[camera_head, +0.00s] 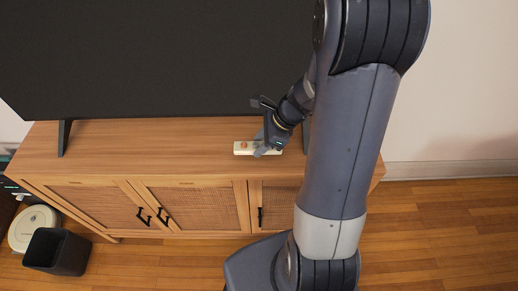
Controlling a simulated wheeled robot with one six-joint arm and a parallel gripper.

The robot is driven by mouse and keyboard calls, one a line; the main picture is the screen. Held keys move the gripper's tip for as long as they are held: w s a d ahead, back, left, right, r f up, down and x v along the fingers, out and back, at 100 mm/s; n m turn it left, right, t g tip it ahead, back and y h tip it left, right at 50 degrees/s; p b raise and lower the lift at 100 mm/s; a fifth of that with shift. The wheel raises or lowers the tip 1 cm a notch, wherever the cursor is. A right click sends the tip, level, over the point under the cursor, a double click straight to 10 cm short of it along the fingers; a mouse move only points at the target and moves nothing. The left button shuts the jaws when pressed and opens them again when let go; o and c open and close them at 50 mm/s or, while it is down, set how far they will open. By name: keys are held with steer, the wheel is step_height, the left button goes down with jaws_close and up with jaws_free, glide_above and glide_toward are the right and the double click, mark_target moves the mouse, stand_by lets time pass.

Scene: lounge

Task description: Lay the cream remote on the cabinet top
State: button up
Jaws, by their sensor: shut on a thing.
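The cream remote (243,148) is at the wooden cabinet top (150,147), below the dark screen. It lies level, with its long side running left to right in the head view. My gripper (262,148) is shut on the remote near its middle, and the fingers cover part of it. The remote appears at or just above the surface; I cannot tell whether it touches. My arm hides the right part of the cabinet.
A large dark television (160,60) stands on the cabinet behind the remote. The cabinet top left of the remote is clear. A black bin (58,252) and a round white device (33,226) are at the lower left.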

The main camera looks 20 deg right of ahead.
steer(key=shift+f, duration=1.75)
steer(key=shift+f+b, duration=0.1)
steer(key=shift+b, duration=0.2)
steer(key=o, duration=1)
steer(key=shift+r, duration=0.2)
steer(key=p+v, duration=0.1)
steer(key=v, duration=1.1)
steer(key=shift+s, duration=0.1)
steer(key=shift+f, duration=0.1)
